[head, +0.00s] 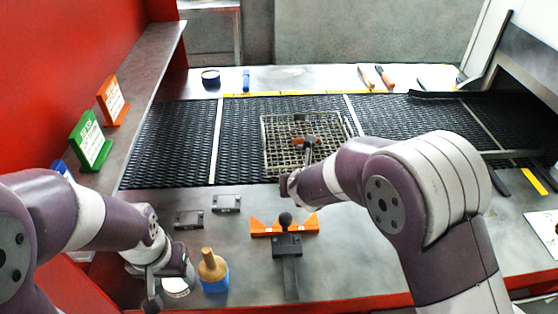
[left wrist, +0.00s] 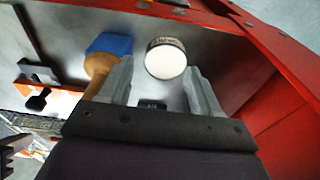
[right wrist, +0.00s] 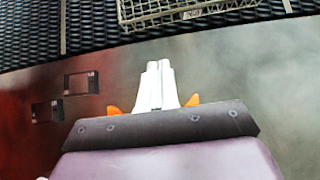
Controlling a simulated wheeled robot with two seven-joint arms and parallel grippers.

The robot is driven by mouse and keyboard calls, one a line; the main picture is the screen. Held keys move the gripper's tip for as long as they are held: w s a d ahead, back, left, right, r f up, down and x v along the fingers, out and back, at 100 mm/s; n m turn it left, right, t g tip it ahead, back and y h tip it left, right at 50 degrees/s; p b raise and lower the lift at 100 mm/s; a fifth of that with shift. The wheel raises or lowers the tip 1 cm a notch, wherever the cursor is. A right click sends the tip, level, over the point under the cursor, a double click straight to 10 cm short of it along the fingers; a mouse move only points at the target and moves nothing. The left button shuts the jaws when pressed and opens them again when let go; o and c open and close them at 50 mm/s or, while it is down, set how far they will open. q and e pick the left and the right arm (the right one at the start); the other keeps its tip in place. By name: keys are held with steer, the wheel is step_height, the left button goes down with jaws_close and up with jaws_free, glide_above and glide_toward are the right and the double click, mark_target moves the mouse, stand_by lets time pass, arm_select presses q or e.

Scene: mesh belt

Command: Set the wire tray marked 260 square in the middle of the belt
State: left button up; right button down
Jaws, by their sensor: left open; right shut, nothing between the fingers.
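The wire tray (head: 268,168) lies on the black mesh belt (head: 170,140), nearer the belt's near edge than its far edge. Its near rim (right wrist: 150,22) shows in the right wrist view, roughly parallel to the belt edge, with a small tag (right wrist: 192,14) too small to read. A brown-and-grey object (head: 306,142) shows over the tray; I cannot tell whether it rests inside. My right gripper (right wrist: 160,64) is shut and empty, short of the tray on the near side; my arm partly hides it in the head view. My left gripper (left wrist: 160,80) is open above the near-left table.
A white-topped jar (left wrist: 166,60) shows between my left fingers, beside a wooden-handled blue brush (head: 213,272). An orange fixture with black knob (head: 262,229) stands before the belt. Sign cards (head: 92,142) stand on the left ledge.

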mark_target(293, 170)
steer(key=x, duration=1)
steer(key=shift+s+d, duration=0.1)
steer(key=shift+d, duration=0.05)
steer(key=w+p, duration=0.2)
steer(key=w, duration=0.1)
steer(key=shift+w+d+r, duration=0.1)
steer(key=shift+d+r, duration=0.05)
steer(key=shift+r, duration=0.05)
arm_select(q)
steer(key=shift+d+r, duration=0.15)
steer(key=shift+r, duration=0.5)
steer(key=shift+d+r, duration=0.15)
steer(key=shift+r, duration=0.45)
arm_select(e)
steer(key=shift+w+f, duration=0.15)
steer(key=shift+w, duration=0.2)
